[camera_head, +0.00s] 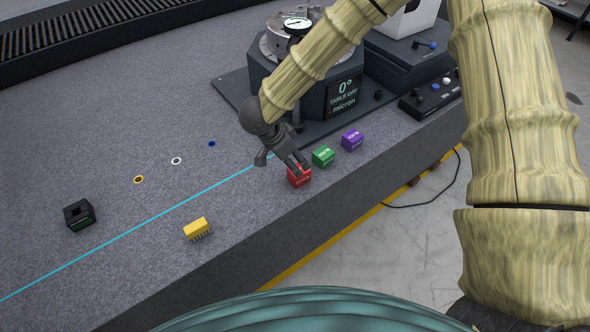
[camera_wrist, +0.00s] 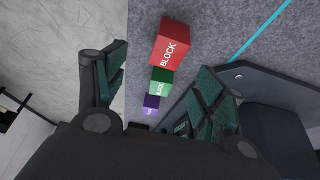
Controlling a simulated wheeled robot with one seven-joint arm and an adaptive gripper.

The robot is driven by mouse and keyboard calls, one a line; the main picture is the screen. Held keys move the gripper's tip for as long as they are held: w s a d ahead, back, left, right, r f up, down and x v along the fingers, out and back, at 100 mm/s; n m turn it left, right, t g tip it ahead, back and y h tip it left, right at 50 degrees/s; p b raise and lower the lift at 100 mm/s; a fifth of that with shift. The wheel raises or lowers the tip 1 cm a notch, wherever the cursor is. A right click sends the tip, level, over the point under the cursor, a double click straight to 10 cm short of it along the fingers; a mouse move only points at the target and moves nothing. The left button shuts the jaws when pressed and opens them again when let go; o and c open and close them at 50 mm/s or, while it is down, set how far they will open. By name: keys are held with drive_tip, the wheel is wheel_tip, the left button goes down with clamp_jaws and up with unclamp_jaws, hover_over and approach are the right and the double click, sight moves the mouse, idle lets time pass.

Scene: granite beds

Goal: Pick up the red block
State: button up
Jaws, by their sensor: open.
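The red block (camera_head: 299,177) sits on the grey granite bed (camera_head: 235,240) near its front edge, at the left end of a short row. In the wrist view the red block (camera_wrist: 172,43) stands nearest, with the word BLOCK on its side. My gripper (camera_head: 293,166) hangs over the red block in the head view and partly covers it. In the wrist view my gripper (camera_wrist: 165,85) has its two fingers spread wide with nothing held. The red block shows beyond and between the fingertips in that view. Whether a finger touches it cannot be told.
A green block (camera_head: 323,157) and a purple block (camera_head: 352,139) stand close to the right of the red one. A yellow block (camera_head: 197,228) and a black block (camera_head: 79,214) lie left. A gauge instrument (camera_head: 300,80) stands behind. The bed's front edge is close.

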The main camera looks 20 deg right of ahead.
sight(305, 178)
drive_tip(key=shift+m, duration=0.3)
drive_tip(key=shift+w+a+p+x, duration=0.15)
drive_tip(key=shift+p+x, duration=0.15)
drive_tip(key=shift+x, duration=1.25)
drive_tip(key=shift+w+a+p+x, duration=0.1)
drive_tip(key=shift+w+p+x, duration=0.15)
drive_tip(key=shift+x, duration=1.3)
drive_tip(key=shift+w+a+p+x, duration=0.15)
drive_tip(key=shift+p+x, duration=0.2)
drive_tip(key=shift+x, duration=1.15)
drive_tip(key=shift+f, duration=0.1)
drive_tip(key=c, duration=1.3)
drive_tip(key=shift+c, duration=0.7)
